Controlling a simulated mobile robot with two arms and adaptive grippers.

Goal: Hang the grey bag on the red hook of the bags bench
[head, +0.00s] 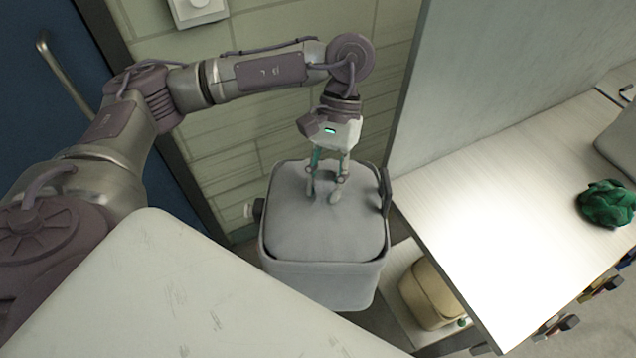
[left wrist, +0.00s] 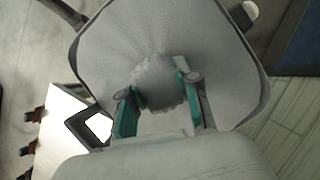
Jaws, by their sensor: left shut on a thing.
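The grey bag (head: 325,240) hangs in the air in the middle of the head view, left of the bench. My left gripper (head: 325,192) is over its top and shut on it; the fabric bunches between the fingers. In the left wrist view the grey bag (left wrist: 215,60) fills the upper middle, with my left gripper (left wrist: 160,100) pinching a fold. The bags bench (head: 500,215) is at the right, with several hooks along its front edge at the lower right. I cannot tell for sure which one is red. My right gripper is not seen.
A tan bag (head: 430,292) sits on the low shelf under the bench. A green crumpled item (head: 606,203) lies on the bench top. A grey panel (head: 510,70) rises behind the bench. A blue door (head: 50,90) and tiled wall stand at the left.

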